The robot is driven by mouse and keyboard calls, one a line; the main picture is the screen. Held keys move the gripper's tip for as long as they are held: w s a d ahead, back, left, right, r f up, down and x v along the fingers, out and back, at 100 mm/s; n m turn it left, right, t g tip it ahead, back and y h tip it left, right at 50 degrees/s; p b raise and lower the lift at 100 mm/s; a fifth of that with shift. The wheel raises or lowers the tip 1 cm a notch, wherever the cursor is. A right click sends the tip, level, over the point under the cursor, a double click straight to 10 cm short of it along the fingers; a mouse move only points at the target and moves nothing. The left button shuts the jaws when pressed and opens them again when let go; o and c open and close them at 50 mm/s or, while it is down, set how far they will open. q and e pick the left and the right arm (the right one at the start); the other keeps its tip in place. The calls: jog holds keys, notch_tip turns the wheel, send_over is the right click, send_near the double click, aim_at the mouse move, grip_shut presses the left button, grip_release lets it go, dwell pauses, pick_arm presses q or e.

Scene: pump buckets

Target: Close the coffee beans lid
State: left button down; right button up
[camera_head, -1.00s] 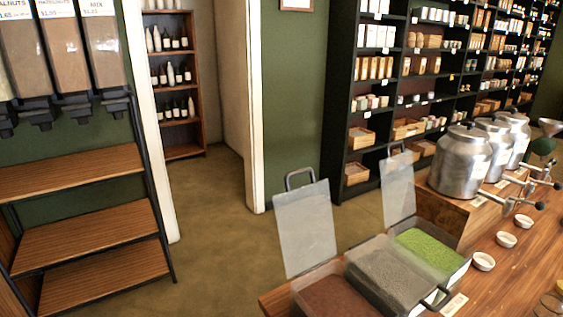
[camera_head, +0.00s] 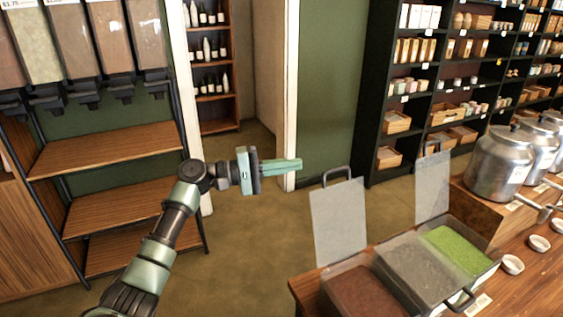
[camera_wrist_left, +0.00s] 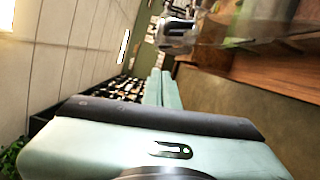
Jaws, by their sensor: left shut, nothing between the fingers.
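Three bins stand side by side on the wooden counter. The left bin (camera_head: 362,292) holds reddish-brown contents, which may be the coffee beans; no label is readable. A clear lid (camera_head: 339,224) with a dark handle stands upright behind it, open. The middle bin (camera_head: 419,271) looks covered, with its handle at the front. The right bin holds green contents (camera_head: 460,249), and a second lid (camera_head: 432,187) stands upright behind it. My left gripper (camera_head: 299,164) is shut and empty, up and left of the nearer lid, apart from it. Its shut fingers also show in the left wrist view (camera_wrist_left: 162,88).
Metal canisters (camera_head: 500,163) and small white bowls (camera_head: 512,264) stand on the counter (camera_head: 530,295) at right. A wooden shelf unit (camera_head: 110,150) stands at left, under hanging dispensers (camera_head: 100,40). Open floor (camera_head: 250,265) lies between shelf and counter.

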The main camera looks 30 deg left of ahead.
pick_arm(q)
jog(key=d+p, duration=0.4)
jog(key=d, duration=0.3)
jog(key=shift+w+r, duration=0.35)
jog(key=shift+d, duration=0.15)
